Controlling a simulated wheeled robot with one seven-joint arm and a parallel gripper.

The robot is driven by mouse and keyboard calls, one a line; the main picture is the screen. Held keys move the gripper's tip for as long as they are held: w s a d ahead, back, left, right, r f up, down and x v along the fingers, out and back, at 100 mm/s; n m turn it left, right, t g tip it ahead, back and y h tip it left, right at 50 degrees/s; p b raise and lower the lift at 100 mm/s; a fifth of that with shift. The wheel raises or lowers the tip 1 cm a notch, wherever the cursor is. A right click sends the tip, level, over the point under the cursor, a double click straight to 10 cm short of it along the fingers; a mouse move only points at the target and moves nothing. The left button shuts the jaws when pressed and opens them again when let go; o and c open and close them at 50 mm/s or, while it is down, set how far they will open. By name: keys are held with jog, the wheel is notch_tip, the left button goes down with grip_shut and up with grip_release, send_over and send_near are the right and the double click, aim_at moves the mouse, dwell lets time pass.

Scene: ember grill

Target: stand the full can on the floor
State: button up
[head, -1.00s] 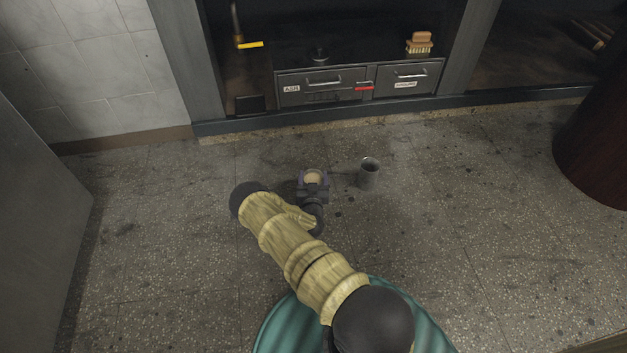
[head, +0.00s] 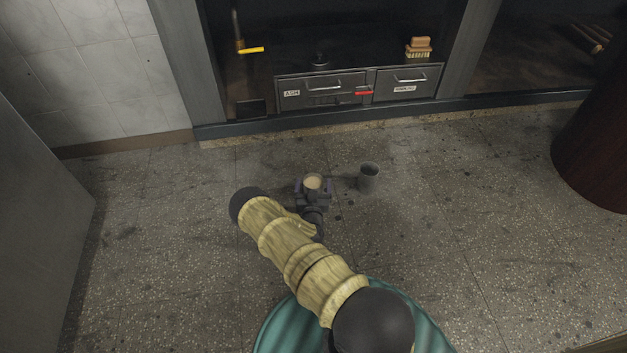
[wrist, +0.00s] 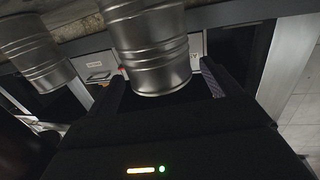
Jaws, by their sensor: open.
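The full can (head: 313,182) is a ribbed grey metal can with tan contents level near its rim. It is upright and appears to stand on the floor (head: 180,240), though its base is hidden in the head view. My gripper (head: 314,188) is open, with one finger on each side of the can. In the wrist view, the can (wrist: 152,50) shows between the spread fingers (wrist: 165,88), with a dark gap beside each finger near the can's rim.
A second grey can (head: 368,178), dark inside, stands close to the right. Behind are the ash drawer (head: 322,92) and another drawer (head: 407,82), with a brush (head: 419,47) above. A dark red round body (head: 597,150) stands at right. The floor at left is clear.

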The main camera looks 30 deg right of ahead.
jog(key=p+v, duration=0.5)
jog(key=v, duration=0.5)
